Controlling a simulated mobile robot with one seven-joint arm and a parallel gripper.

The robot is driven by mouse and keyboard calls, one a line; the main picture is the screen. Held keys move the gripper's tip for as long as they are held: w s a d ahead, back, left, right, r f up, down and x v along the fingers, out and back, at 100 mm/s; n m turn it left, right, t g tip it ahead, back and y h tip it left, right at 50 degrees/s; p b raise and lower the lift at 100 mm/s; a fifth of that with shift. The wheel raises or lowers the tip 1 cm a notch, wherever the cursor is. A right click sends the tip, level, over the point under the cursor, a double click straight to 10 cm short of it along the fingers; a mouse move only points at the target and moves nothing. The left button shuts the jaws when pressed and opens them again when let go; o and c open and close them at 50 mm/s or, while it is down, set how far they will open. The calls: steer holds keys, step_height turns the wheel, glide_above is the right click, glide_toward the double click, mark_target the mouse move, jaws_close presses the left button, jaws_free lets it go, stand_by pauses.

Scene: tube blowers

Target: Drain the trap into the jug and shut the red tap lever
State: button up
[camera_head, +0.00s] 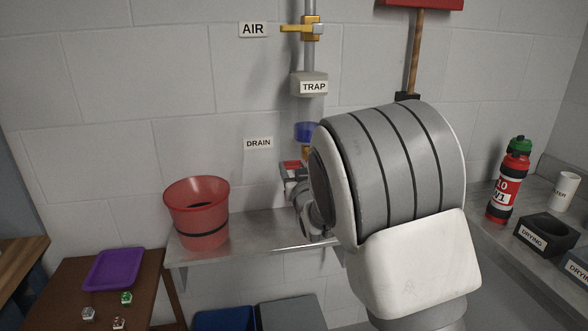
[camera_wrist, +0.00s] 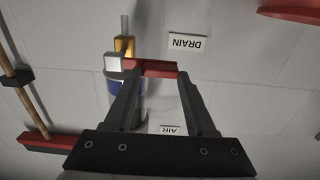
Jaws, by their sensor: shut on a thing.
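The trap (camera_head: 308,85) hangs on a vertical pipe on the wall, with a blue bowl (camera_head: 305,132) below it; blue also shows in the wrist view (camera_wrist: 117,88). Under the bowl is a brass tap (camera_head: 306,151). My gripper (camera_head: 292,172) is at the tap, shut on its red lever (camera_wrist: 155,67), which lies crosswise between the fingertips in the wrist view. A red translucent jug-like vessel (camera_head: 197,222) with a dark band stands upright on the shelf, left of the tap. My arm hides the space right of the tap.
The metal shelf (camera_head: 225,246) is partly covered by my arm. A yellow air valve (camera_head: 302,29) sits above the trap. A purple tray (camera_head: 113,269) and small items lie on the brown table at left. A red bottle (camera_head: 509,180) and black drying holders (camera_head: 546,235) stand on the right counter.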

jaws_close()
